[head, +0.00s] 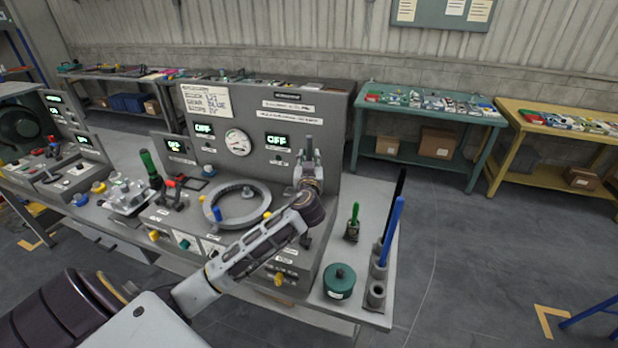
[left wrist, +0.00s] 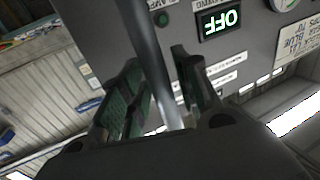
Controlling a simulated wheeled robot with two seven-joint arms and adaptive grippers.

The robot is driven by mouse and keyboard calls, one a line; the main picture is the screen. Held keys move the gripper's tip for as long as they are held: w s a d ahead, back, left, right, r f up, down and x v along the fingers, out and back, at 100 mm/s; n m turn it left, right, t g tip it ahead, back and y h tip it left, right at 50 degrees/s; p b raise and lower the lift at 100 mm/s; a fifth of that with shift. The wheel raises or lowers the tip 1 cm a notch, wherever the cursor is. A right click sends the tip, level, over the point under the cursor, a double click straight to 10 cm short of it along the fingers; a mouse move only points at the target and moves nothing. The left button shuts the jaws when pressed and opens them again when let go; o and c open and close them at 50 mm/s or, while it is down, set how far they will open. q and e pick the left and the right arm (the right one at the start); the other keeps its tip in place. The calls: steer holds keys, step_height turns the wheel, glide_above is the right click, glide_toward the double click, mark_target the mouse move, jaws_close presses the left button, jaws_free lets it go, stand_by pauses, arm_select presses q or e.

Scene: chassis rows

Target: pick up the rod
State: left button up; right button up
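My left gripper (head: 308,165) is raised in front of the upright grey panel, above the right part of the bench console. In the left wrist view a smooth grey rod (left wrist: 153,60) runs between the two green-padded fingers (left wrist: 160,90), and they appear shut on it. Its lower end is hidden behind the gripper body. In the head view the grey rod is hard to tell apart from the gripper. A blue rod (head: 388,235) and a black rod (head: 397,200) stand upright in cups at the bench's right end. My right gripper is not in view.
The front cup (head: 376,293) looks empty. A green round container (head: 339,281) and a green-handled tool (head: 353,218) stand beside the cups. A grey ring (head: 237,222) with knobs around it lies left of my gripper. The floor right of the bench is clear.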

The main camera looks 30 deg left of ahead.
mark_target(309, 136)
arm_select(q)
jaws_close()
steer(key=shift+r, duration=0.2)
steer(key=shift+r+b, duration=0.5)
steer(key=shift+r, duration=4.35)
